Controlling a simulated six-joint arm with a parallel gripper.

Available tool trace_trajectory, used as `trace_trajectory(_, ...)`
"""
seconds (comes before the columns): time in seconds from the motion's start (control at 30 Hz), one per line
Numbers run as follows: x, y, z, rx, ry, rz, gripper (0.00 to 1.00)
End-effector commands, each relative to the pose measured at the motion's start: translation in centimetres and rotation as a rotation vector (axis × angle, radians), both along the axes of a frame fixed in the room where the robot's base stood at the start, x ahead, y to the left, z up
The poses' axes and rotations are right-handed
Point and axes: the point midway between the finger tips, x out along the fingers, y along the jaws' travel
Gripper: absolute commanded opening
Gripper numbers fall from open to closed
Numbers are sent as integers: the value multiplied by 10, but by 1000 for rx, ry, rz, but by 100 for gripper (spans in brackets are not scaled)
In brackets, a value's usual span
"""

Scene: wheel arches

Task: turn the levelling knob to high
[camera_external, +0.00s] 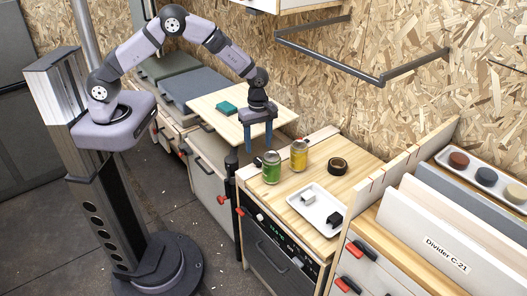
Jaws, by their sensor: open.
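My gripper (258,137) points down with its two blue fingers apart and nothing seen between them. It hangs near the left end of the wooden counter, behind and to the left of the green can. A dark control panel (279,232) with small green lit marks runs along the counter's front. A small pale round part (260,217) sits at the panel's left end; I cannot tell whether it is the levelling knob. Its setting and any labels are too small to read. My gripper is above this panel and apart from it.
A green can (271,167), a yellow can (299,154), a black tape roll (338,166) and a white tray (318,208) with small blocks stand on the counter. A teal block (227,107) lies on the board behind. A grey rail (350,68) juts from the wall.

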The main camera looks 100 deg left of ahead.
Motion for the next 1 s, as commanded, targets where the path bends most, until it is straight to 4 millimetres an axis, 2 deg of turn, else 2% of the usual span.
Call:
trace_trajectory(0.4, 0, 0, -49, -1, 1, -1, 52)
trace_trajectory(0.6, 0, 0, -59, 1, -1, -1, 52)
trace_trajectory(0.87, 0, 0, -60, 1, -1, -2, 52)
trace_trajectory(1.0, 0, 0, -60, 1, -1, -2, 21)
